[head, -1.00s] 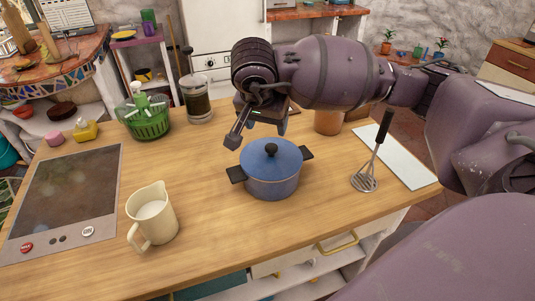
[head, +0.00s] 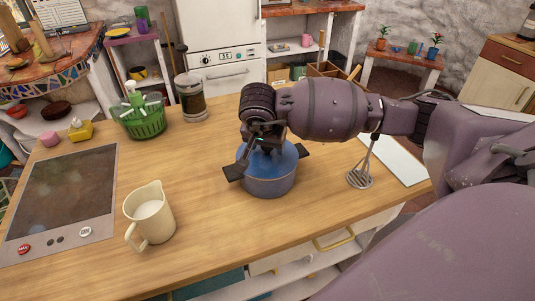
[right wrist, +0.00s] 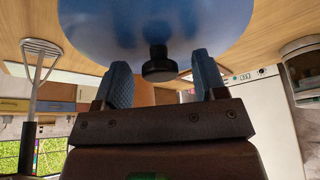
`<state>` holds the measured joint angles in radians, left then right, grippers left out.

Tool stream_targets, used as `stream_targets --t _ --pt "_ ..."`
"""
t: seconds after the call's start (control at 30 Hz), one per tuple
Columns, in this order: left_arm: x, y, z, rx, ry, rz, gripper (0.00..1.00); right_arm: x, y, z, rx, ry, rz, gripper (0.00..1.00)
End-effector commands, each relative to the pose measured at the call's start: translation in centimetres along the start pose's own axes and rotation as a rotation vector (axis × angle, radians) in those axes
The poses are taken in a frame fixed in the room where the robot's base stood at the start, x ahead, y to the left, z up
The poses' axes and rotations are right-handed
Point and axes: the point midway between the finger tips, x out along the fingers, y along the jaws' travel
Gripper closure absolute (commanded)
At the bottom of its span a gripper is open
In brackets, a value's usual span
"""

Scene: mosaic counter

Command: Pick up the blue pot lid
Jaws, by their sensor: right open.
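The blue pot lid (head: 267,169) sits on the blue pot (head: 268,188) on the wooden counter. My right gripper (head: 262,150) is over the lid's middle and hides its knob in the head view. In the right wrist view the lid (right wrist: 150,22) fills the top, with its dark knob (right wrist: 159,66) pointing towards the gripper. The two blue-grey fingers of my right gripper (right wrist: 162,80) are open, one on each side of the knob, with gaps beside it. I cannot tell whether the fingertips touch the lid. My left gripper is not in view.
A cream jug (head: 151,213) stands front left of the pot. A whisk-like utensil (head: 361,172) is to the right. A green basket (head: 140,121) and a glass jar (head: 192,100) are behind left. The cooktop (head: 63,192) is at the left. Bare counter surrounds the pot.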

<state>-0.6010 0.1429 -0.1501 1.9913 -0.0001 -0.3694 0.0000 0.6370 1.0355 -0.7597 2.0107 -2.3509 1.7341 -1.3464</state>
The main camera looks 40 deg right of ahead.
Motion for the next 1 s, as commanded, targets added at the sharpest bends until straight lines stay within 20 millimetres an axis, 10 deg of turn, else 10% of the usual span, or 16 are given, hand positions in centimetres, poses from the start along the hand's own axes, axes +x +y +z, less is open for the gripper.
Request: stream_targets --t 0.3,0.7,1.0 --pt "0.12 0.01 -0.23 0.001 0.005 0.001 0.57 0.57 -0.03 0.03 -0.002 0.0 -0.002 0.35" --pt "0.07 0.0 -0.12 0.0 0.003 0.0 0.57 0.53 -0.03 0.01 -0.001 0.0 -0.002 0.92" --pt "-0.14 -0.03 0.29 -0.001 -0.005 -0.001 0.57 0.15 -0.06 -0.2 0.0 0.002 -0.002 0.92"
